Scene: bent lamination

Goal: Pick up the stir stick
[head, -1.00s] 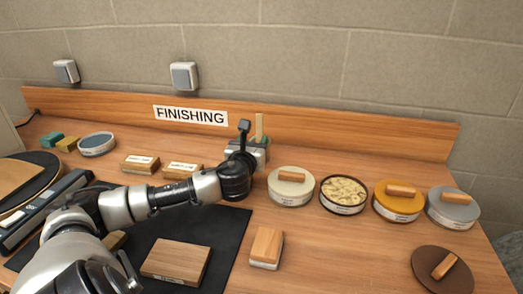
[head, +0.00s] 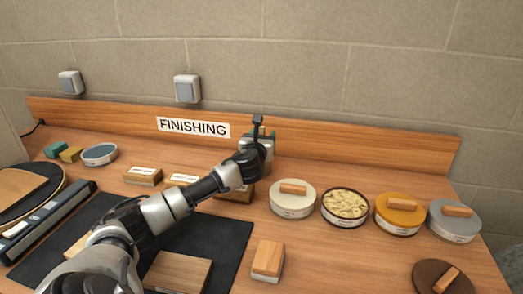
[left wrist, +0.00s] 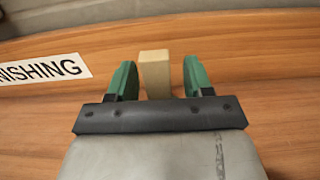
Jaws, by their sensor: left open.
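The stir stick (left wrist: 155,74) is a pale wooden stick. In the left wrist view its end shows between the two green fingertips of my left gripper (left wrist: 159,80). The fingers are open, with a gap on each side of the stick. In the head view my left gripper (head: 262,142) is at the back of the bench, near the back board, and hides most of the stick. The stick's lower end cannot be seen. My right gripper is not in view.
Wooden blocks stand left of the gripper, one partly behind my arm (head: 235,193). A cream tin (head: 292,204), a tin of flakes (head: 345,203), an orange tin (head: 400,220) and a grey tin (head: 454,224) stand to the right. The back board (head: 345,143) is close behind.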

